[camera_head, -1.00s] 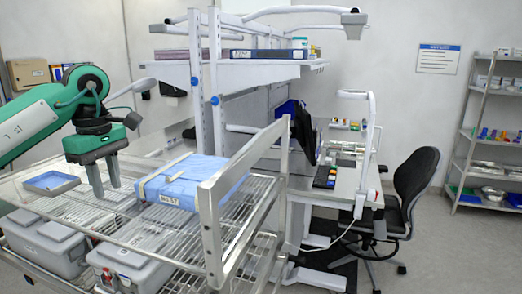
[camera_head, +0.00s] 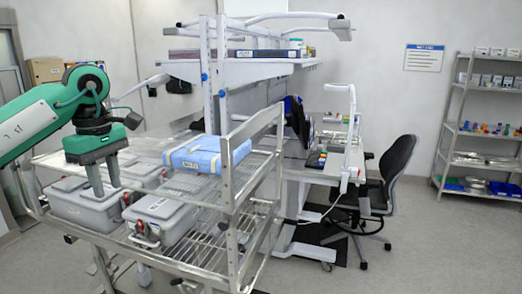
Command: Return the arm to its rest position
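My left arm comes in from the left, green and white. Its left gripper (camera_head: 104,188) points down with two grey fingers apart and nothing visible between them. It shows in front of the left part of the wire-shelf cart (camera_head: 190,218), over a grey lidded container in the picture. I cannot tell whether it is above the cart or short of it. A blue wrapped package (camera_head: 205,153) with a label lies on the cart's upper shelf, right of the gripper and apart from it. My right gripper is not in view.
Grey lidded bins (camera_head: 163,222) stand on the cart. A workbench (camera_head: 322,170) and black office chair (camera_head: 394,172) are to its right. A shelf rack (camera_head: 478,130) stands at the far right. Floor (camera_head: 420,250) at the front right is clear.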

